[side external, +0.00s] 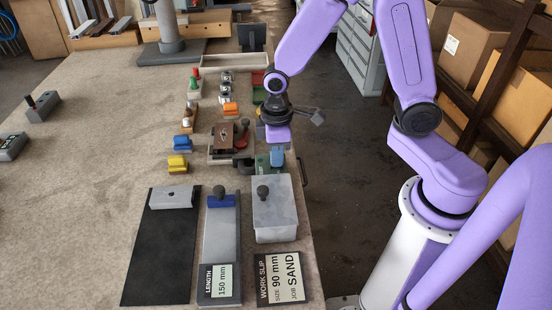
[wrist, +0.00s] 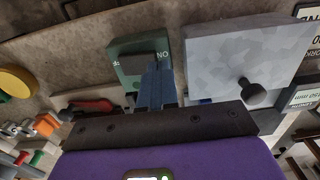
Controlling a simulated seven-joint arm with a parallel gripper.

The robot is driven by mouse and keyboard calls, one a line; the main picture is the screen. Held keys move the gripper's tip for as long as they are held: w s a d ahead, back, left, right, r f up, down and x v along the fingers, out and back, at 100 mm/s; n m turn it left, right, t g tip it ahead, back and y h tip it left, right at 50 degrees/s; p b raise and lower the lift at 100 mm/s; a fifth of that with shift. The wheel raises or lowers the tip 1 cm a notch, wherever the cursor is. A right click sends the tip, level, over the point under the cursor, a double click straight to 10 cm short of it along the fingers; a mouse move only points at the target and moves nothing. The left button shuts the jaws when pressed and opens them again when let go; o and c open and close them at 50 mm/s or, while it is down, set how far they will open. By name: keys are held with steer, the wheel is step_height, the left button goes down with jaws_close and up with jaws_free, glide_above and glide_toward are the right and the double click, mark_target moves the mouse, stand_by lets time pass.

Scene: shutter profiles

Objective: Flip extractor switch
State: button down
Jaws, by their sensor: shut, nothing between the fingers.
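The extractor switch is a dark green box (wrist: 128,49) with "ON" lettering at one side and a dark grey rocker (wrist: 137,66) on its face. In the side view, a little of the green box (side external: 262,163) shows beside and under my gripper, at the table's right edge. My gripper (wrist: 158,72) has blue fingers, shut together and empty, with tips over or against the rocker's ON side. I cannot tell whether they touch. In the side view my gripper (side external: 277,159) points down. The rocker's tilt is unclear.
A grey lidded box with a black knob (side external: 275,217) stands close to the switch. Several coloured blocks and small tools, including a yellow block (side external: 177,165), crowd the other side. A work slip (side external: 280,278) lies at the front. The table's left middle (side external: 90,170) is mostly clear.

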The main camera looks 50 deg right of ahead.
steer(key=shift+f, duration=0.75)
stand_by(0.4)
step_height(320, 180, up, 7)
stand_by(1.0)
steer(key=shift+s, duration=0.15)
steer(key=s+d+r+n, duration=0.1)
steer(key=s+r, duration=0.1)
steer(key=s, duration=0.7)
steer(key=s+d+r+n, duration=0.2)
steer(key=s+r, duration=0.1)
steer(key=s, duration=0.7)
steer(key=shift+d+n, duration=0.25)
steer(key=shift+n, duration=0.05)
